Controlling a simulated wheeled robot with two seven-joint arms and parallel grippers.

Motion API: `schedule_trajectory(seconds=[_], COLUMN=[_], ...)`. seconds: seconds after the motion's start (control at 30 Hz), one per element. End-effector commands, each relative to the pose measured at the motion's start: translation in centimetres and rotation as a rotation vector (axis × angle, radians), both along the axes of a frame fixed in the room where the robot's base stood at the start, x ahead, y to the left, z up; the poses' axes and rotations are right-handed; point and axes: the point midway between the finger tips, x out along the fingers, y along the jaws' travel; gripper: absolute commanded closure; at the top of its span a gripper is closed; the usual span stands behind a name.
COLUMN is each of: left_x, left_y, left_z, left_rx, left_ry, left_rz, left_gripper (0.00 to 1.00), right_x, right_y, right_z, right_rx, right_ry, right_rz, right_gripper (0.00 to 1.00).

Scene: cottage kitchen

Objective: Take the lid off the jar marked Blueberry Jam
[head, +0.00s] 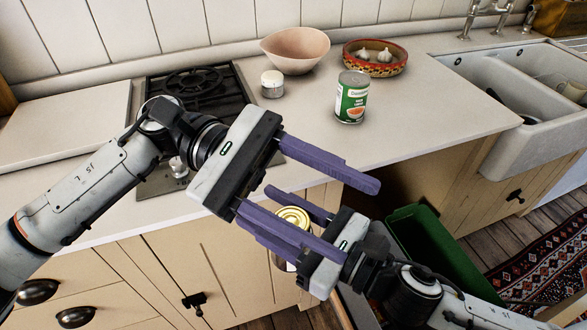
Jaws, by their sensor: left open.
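A jar with a gold lid (293,214) is held upright in front of the counter, between the fingers of my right gripper (256,208). The lid is on the jar. Most of the jar's body is hidden behind purple fingers, and its label cannot be read. My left gripper (362,219) is open, its two fingers wide apart, pointing right above and across the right gripper. Its lower finger passes close to the jar in the picture; whether it touches cannot be told.
On the counter (437,110) are a green can (351,99), a small white-lidded jar (272,85), a pink bowl (296,50) and a patterned bowl (389,64) with garlic. A hob (194,84) is at left, a sink (490,75) at right, and a green bin (437,252) below.

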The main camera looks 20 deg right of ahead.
Motion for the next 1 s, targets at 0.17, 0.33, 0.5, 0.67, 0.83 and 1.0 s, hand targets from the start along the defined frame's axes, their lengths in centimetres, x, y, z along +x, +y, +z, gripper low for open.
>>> schedule_trajectory(seconds=[0.17,0.33,0.5,0.67,0.83,1.0], left_x=[0.8,3.2,5.6,7.1,7.6,7.6], left_y=[-3.7,-5.5,-2.1,1.1,2.3,2.3], left_z=[0.9,1.5,-0.7,-1.7,-2.5,-4.8], left_rx=[-0.08,-0.102,-0.026,0.027,0.043,0.04], left_ry=[-0.682,-1.263,-1.559,-1.61,-1.612,-1.609], left_rz=[-0.166,-0.431,-0.866,-1.136,-1.223,-1.224], left_gripper=[0.46,0.46,0.46,0.46,0.46,0.46], right_x=[0.0,0.0,0.0,0.0,0.0,0.0], right_y=[0.0,0.0,0.0,0.0,0.0,0.0], right_z=[0.1,0.1,0.1,0.1,0.1,0.1], right_rx=[0.001,0.001,0.001,0.001,0.001,0.001], right_ry=[-0.002,-0.002,-0.002,-0.002,-0.002,-0.002], right_rz=[0.0,0.0,0.0,0.0,0.0,0.0], right_gripper=[1.0,1.0,1.0,1.0,1.0,1.0])
